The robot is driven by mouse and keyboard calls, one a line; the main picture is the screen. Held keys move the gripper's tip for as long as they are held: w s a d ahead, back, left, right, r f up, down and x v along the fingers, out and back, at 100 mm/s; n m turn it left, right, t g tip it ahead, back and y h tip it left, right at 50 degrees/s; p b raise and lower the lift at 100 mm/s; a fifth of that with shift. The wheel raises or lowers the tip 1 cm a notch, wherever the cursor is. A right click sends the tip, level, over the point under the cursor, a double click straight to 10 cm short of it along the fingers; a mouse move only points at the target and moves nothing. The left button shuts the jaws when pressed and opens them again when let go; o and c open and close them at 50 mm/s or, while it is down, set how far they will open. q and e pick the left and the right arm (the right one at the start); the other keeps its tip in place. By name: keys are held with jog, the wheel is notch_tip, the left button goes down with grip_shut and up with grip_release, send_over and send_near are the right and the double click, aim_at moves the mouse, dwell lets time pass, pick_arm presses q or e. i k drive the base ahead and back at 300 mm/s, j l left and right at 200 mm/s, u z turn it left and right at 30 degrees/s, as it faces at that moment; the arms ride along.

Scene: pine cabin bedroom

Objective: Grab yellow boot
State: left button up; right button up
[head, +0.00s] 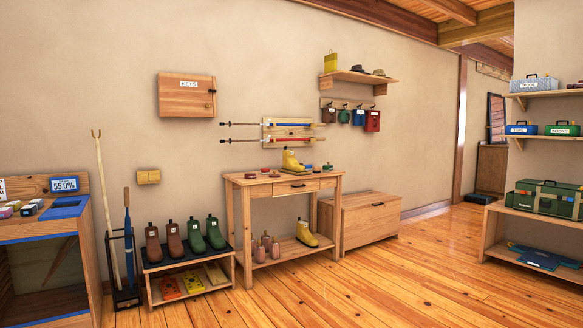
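One yellow boot (292,160) stands upright on top of the wooden side table (240,183), near its back middle. Another yellow boot (306,234) stands on the same table's lower shelf, toward the right. Neither of my grippers shows in the head view, and both boots are apart from anything of mine. The table stands against the wall some way ahead.
A low rack (155,266) with brown boots (174,238) and green boots (215,232) stands left of the table. A wooden chest (370,222) stands to its right. Small tins and brushes lie around the upper boot. The floor (390,285) in front is clear.

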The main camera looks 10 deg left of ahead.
aim_at(290, 163)
jog(key=i+z, duration=0.15)
jog(key=i, duration=0.6)
jog(key=i+l+z, duration=0.1)
jog(key=i, duration=2.3)
jog(key=i+l+u, duration=0.1)
jog(key=i+u, duration=0.2)
jog(key=i, duration=0.15)
jog(key=i+l+u, duration=0.15)
jog(key=i+u, duration=0.15)
jog(key=i, duration=0.15)
jog(key=i+l+u, duration=0.25)
jog(key=i+l, duration=0.05)
jog(key=i, duration=0.1)
